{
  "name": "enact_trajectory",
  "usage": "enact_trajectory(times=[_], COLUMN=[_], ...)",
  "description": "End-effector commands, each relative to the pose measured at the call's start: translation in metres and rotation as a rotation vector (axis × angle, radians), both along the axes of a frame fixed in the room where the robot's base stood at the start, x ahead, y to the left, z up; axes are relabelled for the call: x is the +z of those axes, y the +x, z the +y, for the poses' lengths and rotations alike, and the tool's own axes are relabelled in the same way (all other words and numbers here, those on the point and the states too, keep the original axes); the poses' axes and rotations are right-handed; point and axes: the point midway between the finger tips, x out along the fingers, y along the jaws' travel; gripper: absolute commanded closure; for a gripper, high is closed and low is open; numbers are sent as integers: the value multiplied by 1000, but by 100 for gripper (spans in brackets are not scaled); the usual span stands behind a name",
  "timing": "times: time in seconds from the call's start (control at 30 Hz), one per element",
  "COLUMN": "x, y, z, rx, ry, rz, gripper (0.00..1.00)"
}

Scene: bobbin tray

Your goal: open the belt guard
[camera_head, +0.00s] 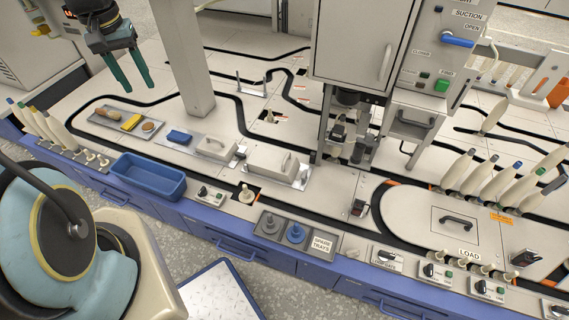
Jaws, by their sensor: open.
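My gripper (132,80), with two green fingers, hangs open and empty above the back left of the bench, apart from everything on it. No label reading belt guard is legible. A low white cover with a top handle (214,145) sits shut on a plate at mid-bench. A larger white cover with a handle (270,161) sits shut to its right. A flat cream panel with a black handle (440,222) lies flush inside the black track loop at the right. I cannot tell from the picture which of these is the belt guard.
A grey post (185,60) rises between my gripper and the right side. A tall cabinet (358,45) stands at the back centre. A blue bin (148,176) sits at the front left. Several bobbins (484,176) lean at the right.

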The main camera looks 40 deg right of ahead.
Motion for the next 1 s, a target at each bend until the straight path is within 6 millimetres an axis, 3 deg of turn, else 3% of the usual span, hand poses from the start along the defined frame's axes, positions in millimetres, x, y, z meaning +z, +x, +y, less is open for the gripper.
enact_trajectory(times=[0.03, 0.23, 0.4, 0.5, 0.6, 0.7, 0.87, 1.0], x=[-44, -143, -230, -270, -296, -309, -319, -340], y=[9, 20, 0, -18, -33, -42, -47, -51], z=[-33, -154, -253, -297, -326, -341, -347, -349], rx=[-61, -273, -440, -517, -567, -596, -608, -607], ry=[-4, -25, -44, -54, -61, -64, -65, -64], rz=[15, 69, 118, 140, 156, 166, 170, 171], gripper=[53, 53, 53, 53, 53, 53, 53, 53])
